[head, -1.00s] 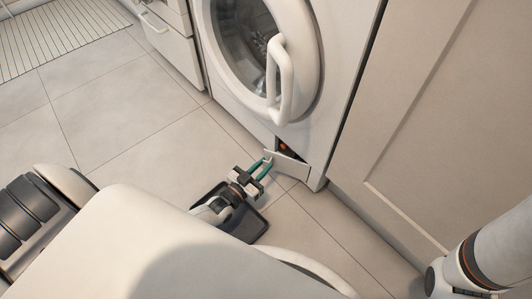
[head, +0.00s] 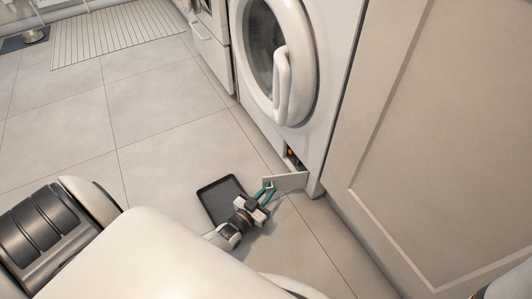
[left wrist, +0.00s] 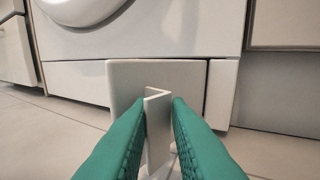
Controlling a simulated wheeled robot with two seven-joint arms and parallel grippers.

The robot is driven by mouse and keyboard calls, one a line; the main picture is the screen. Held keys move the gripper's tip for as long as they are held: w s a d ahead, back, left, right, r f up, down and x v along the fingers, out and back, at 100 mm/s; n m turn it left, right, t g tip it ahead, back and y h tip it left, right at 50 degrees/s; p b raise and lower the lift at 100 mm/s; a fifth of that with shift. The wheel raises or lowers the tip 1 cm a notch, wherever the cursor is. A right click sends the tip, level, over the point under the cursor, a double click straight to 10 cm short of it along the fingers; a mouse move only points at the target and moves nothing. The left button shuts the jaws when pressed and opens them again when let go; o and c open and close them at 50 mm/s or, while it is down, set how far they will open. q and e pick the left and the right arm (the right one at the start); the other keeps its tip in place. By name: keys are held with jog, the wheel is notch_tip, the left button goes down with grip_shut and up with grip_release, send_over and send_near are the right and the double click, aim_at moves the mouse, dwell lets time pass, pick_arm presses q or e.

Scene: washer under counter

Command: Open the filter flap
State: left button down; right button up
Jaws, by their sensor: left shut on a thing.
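The white filter flap (head: 289,181) is swung outward from the lower front corner of the washing machine (head: 335,105). A dark opening with an orange part (head: 290,152) shows above and behind it. In the left wrist view the flap (left wrist: 190,78) faces me, with a small angled white tab (left wrist: 157,112) on its front. My left gripper (head: 268,187) has teal fingers, and it is shut on this tab. The fingertips (left wrist: 159,104) lie on both sides of the tab. My right gripper is out of view.
A dark shallow tray (head: 207,203) lies on the tiled floor beside my left gripper. The round washer door (head: 301,60) with its white handle (head: 282,85) is shut above. A cabinet panel (head: 430,140) stands at right. Open floor (head: 150,140) lies to the left.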

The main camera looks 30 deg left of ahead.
pick_arm(q)
jog(key=shift+w+d+r, duration=0.2)
jog(key=shift+d+r, duration=0.05)
jog(key=shift+d, duration=0.45)
jog(key=c, duration=1.3)
grip_release()
jog(key=shift+w+d, duration=0.1)
